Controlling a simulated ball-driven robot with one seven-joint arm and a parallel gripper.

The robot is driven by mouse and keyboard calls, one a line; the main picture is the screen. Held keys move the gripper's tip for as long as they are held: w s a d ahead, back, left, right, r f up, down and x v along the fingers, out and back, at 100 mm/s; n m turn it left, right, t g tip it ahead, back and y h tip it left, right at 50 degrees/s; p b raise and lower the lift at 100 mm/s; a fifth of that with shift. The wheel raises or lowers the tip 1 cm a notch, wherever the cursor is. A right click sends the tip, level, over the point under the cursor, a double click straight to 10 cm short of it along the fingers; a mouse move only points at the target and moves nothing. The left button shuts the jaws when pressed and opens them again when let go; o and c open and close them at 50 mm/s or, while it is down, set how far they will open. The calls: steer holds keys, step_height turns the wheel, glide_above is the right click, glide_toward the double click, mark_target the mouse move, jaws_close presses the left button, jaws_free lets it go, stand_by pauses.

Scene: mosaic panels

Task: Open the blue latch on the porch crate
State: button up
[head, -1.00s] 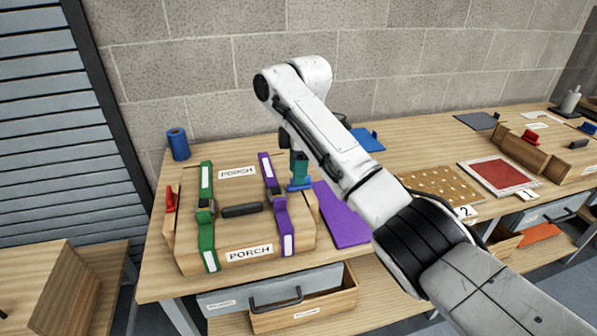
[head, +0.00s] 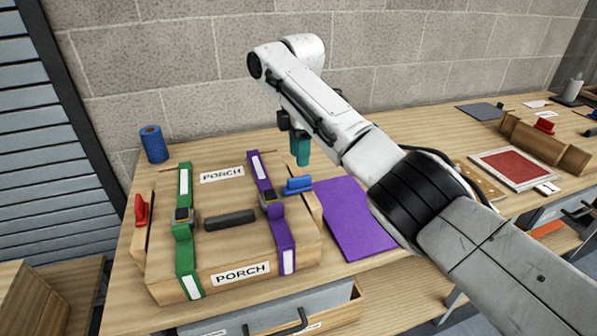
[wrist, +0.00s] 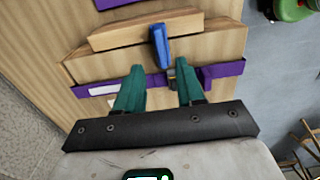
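The porch crate (head: 240,249) is a wooden box with PORCH labels, a dark handle, a green strap and a purple strap. The blue latch (head: 298,185) sticks out on its right side, beside the purple strap. My gripper (head: 301,164), with teal fingers, is above and behind the latch, with a small gap between them. In the wrist view the latch (wrist: 160,46) shows beyond and roughly between the fingertips (wrist: 159,70). The fingers are spread, with nothing between them. Whether the latch is open is unclear.
A red latch (head: 141,210) is on the crate's left side. A purple sheet (head: 350,221) lies on the bench to the right. A blue roll (head: 153,145) stands behind the crate. A red-topped panel (head: 515,167) lies farther right. A drawer below stands partly open.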

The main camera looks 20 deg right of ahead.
mark_target(299, 177)
step_height(299, 177, down, 7)
steer(key=shift+r+p, duration=0.2)
steer(key=shift+p, duration=0.2)
steer(key=shift+c, duration=0.4)
jaws_close()
